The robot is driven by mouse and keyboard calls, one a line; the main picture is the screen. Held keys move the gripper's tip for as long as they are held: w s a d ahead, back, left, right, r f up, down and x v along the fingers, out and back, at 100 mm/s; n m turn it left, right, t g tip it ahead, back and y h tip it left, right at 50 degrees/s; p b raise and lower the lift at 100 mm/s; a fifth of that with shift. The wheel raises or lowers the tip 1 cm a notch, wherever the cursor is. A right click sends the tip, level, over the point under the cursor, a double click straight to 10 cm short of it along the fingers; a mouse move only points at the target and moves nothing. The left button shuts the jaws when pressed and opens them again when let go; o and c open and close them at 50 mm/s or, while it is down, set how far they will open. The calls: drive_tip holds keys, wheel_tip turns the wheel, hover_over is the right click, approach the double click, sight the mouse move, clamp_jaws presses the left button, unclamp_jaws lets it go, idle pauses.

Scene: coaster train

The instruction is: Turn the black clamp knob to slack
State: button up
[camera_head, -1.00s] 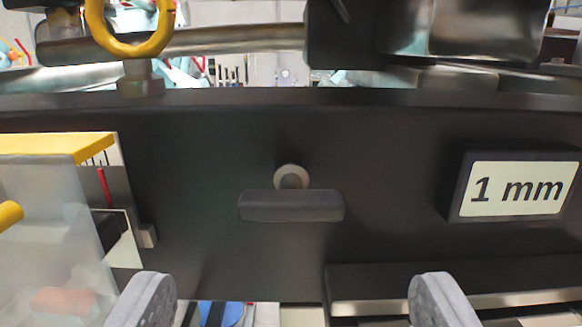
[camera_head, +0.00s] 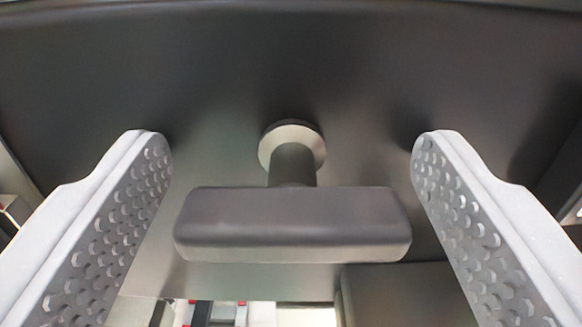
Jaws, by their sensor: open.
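The black clamp knob (camera_head: 292,224) is a dark T-shaped bar in the middle of the view. Its bar lies level across the picture. A short stem joins it to a pale round collar (camera_head: 292,146) on a dark panel. My gripper (camera_head: 291,160) is open, with one grey dimpled finger to the left of the knob and one to the right. The bar lies between the fingers, with a gap on each side, and neither finger seems to touch it.
The dark panel (camera_head: 380,60) fills most of the view behind the knob. A dark block (camera_head: 400,290) shows below the knob at the right. A bright gap with small red and white things shows at the bottom, too blurred to name.

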drive_tip(key=c, duration=1)
drive_tip(key=shift+n, duration=0.3)
drive_tip(key=n, duration=0.4)
drive_tip(key=shift+f+b, duration=0.2)
drive_tip(key=shift+b, duration=0.2)
drive_tip(key=n+b, duration=0.1)
drive_tip(key=n, duration=0.3)
drive_tip(key=shift+n+b, duration=0.3)
drive_tip(key=n+b, duration=0.1)
drive_tip(key=n, duration=0.2)
drive_tip(key=n+b, duration=0.1)
drive_tip(key=n, duration=0.1)
drive_tip(key=shift+f+b, duration=0.25)
drive_tip(key=shift+b, duration=0.05)
drive_tip(key=shift+a+n+b, duration=0.1)
drive_tip(key=shift+n+b, duration=0.7)
drive_tip(key=shift+n, duration=1.3)
